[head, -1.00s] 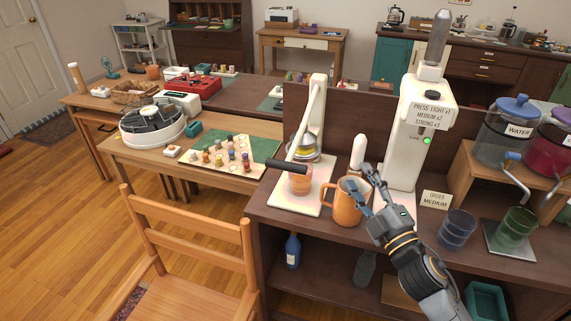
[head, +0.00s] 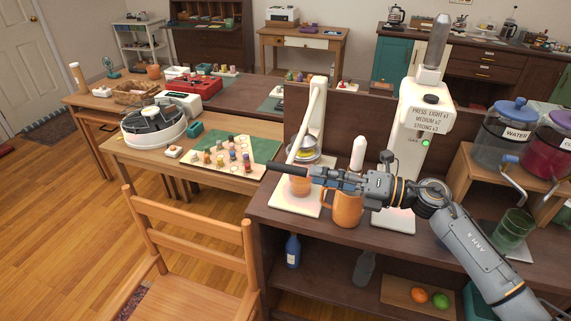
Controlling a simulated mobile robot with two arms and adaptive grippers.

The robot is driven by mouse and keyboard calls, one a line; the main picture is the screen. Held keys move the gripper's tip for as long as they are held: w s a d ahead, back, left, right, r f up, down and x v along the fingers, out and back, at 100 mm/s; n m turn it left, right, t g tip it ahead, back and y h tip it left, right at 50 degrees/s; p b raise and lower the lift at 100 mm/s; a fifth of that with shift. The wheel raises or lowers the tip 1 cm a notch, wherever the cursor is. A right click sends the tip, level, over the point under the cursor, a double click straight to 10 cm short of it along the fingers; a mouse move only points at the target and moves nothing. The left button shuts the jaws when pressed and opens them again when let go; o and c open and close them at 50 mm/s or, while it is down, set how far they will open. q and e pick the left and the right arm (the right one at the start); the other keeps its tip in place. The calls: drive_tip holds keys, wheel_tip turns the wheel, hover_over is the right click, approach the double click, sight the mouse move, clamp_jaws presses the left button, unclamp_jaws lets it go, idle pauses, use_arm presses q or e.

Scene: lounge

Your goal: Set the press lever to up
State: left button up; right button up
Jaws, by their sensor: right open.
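The press (head: 316,105) is a white stand at the left of the dark counter. Its white lever arm (head: 305,128) slants down from the top to a black handle (head: 284,168), low in front of the press. A glass with orange contents (head: 300,186) stands under it on a pale base. My right gripper (head: 318,177) is open and reaches in from the right at the handle's height. Its dark fingers are at or close around the handle's right end; I cannot tell whether they touch. My left gripper is not in view.
An orange mug (head: 346,208) stands just below my right gripper. A white dispenser (head: 410,145) with a press-count label rises behind my right arm. Water and red jars (head: 505,135) stand at right. A wooden chair (head: 190,235) is in front at left.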

sight(290, 170)
drive_tip(key=p+x, duration=0.2)
drive_tip(key=x, duration=0.6)
drive_tip(key=shift+w+a, duration=0.1)
drive_tip(key=shift+a, duration=0.25)
clamp_jaws()
